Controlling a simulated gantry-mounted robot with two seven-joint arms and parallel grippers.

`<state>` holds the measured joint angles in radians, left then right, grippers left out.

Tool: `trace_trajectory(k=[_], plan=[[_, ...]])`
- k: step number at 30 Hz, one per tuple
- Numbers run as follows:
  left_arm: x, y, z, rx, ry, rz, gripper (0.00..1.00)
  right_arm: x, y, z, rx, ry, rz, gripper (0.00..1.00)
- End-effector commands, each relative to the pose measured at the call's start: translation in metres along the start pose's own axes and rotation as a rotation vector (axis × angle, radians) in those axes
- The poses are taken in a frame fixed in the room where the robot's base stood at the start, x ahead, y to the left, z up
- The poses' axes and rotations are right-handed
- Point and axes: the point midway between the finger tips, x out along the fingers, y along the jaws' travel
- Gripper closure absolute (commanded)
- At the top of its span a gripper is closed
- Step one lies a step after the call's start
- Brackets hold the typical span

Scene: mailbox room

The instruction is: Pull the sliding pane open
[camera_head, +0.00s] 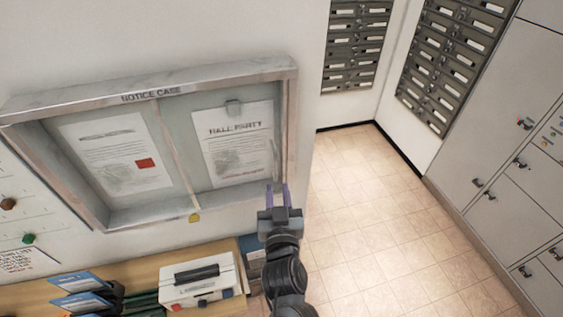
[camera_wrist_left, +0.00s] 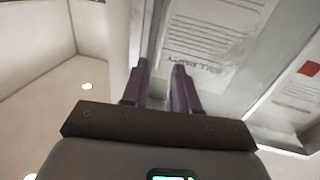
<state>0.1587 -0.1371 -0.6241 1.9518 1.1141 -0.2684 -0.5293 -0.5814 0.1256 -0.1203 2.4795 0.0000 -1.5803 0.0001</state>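The notice case (camera_head: 150,97) is a grey metal-framed wall case with glass panes and two posted sheets, one reading "HALL PARTY" (camera_head: 238,143). An upright pane edge (camera_head: 174,143) runs down its middle. My left gripper (camera_head: 278,192) is at the lower right corner of the case, its two purple fingers pointing up at the frame. In the left wrist view the fingers (camera_wrist_left: 162,72) are apart, with a pale frame or pane edge just beyond them. I cannot tell whether they touch it. My right gripper is in neither view.
Below stands a wooden shelf (camera_head: 150,268) with a white box (camera_head: 200,282) and blue-labelled folders (camera_head: 82,290). Grey mailboxes (camera_head: 452,60) and lockers (camera_head: 520,170) line the right. The tiled floor (camera_head: 380,230) is clear.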

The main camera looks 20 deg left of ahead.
Motion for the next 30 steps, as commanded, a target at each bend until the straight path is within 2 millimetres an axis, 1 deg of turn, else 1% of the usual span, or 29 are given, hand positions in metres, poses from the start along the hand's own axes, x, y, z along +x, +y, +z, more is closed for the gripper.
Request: trace_trajectory(k=[1, 5, 12, 18, 24, 30], plan=[[0.006, 0.0, -0.003, 0.002, 0.003, 0.0, 0.71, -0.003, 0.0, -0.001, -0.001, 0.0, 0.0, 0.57], [0.024, -0.001, -0.003, 0.004, 0.002, -0.002, 0.71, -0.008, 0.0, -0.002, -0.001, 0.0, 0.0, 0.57], [0.063, -0.001, -0.003, 0.003, 0.001, 0.0, 0.71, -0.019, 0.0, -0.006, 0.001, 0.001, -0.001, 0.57], [0.088, -0.001, -0.002, 0.003, 0.0, 0.0, 0.71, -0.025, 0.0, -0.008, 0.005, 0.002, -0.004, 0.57], [0.099, -0.001, 0.0, 0.0, -0.002, 0.001, 0.71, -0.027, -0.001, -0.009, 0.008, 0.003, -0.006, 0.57], [0.1, -0.001, 0.001, -0.001, -0.002, 0.001, 0.71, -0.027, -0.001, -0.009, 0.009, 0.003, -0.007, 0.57]])
